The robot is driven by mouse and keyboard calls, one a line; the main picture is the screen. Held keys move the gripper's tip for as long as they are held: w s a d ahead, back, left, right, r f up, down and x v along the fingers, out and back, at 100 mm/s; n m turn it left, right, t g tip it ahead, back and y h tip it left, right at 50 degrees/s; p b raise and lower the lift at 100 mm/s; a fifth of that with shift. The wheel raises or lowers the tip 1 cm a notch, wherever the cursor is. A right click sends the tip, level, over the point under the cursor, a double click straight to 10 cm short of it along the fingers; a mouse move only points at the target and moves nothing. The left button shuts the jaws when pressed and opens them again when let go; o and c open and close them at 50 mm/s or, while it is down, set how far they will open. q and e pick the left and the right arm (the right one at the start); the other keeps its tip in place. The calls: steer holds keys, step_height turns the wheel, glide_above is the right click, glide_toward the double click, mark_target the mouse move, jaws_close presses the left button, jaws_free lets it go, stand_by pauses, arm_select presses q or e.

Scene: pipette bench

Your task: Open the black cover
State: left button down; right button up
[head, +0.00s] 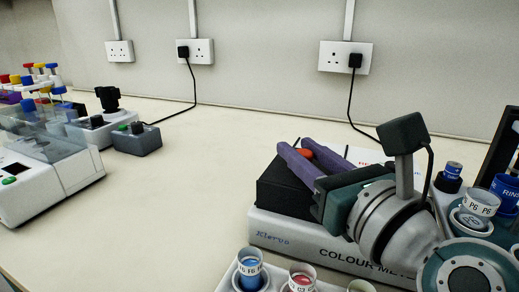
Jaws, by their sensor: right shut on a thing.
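The black cover (286,192) sits on the white colour meter (285,236) at the lower centre right, and it looks closed, though my gripper hides part of it. My right gripper (295,146) reaches in from the right over the cover, with its two purple fingers pointing up and left. An orange-red part (303,153) shows between the fingers at the cover's top. My left gripper is out of view.
Tubes in a rack (249,264) stand in front of the meter, and blue-labelled containers (453,170) stand at the right. A white device with a clear lid (50,170) stands at the left, near a small grey box (137,140). The middle bench is clear.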

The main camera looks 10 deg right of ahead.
jaws_close()
stand_by(0.8)
